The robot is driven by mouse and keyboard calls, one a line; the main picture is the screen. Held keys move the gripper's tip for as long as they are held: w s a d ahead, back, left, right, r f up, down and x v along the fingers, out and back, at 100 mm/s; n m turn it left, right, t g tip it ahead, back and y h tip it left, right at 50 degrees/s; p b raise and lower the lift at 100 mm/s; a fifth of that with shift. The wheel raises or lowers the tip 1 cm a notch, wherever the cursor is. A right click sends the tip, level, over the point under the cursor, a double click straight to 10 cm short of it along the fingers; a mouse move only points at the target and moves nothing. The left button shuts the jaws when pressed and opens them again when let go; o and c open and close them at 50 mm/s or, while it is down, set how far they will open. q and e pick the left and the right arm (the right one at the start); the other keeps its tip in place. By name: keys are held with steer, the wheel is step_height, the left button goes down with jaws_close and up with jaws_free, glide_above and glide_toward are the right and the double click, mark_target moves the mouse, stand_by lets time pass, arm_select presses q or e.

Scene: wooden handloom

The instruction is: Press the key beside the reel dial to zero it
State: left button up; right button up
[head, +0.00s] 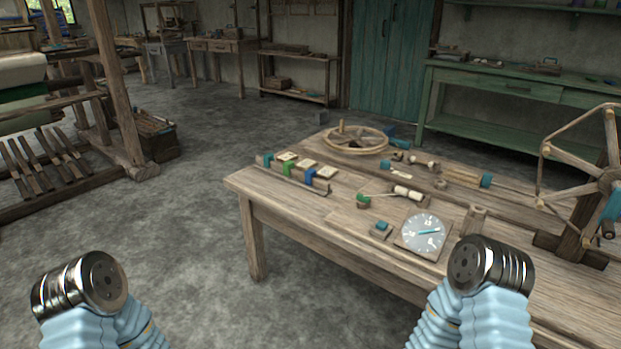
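The reel dial (423,233) is a pale round face with white marks and a blue pointer, set on a wooden plate on the near part of the workbench. The pointer lies roughly level, toward the right. The key (381,228) is a small teal block on a wooden base just left of the dial. Two of my arms show at the bottom left and bottom right, with light blue sleeves and metal joints. The right arm's metal joint is in front of the bench, close to the dial's lower right. No gripper fingers show for either arm.
A short wooden post (473,222) stands right of the dial. Open floor (190,230) lies left.

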jaws_close()
stand_by(1.4)
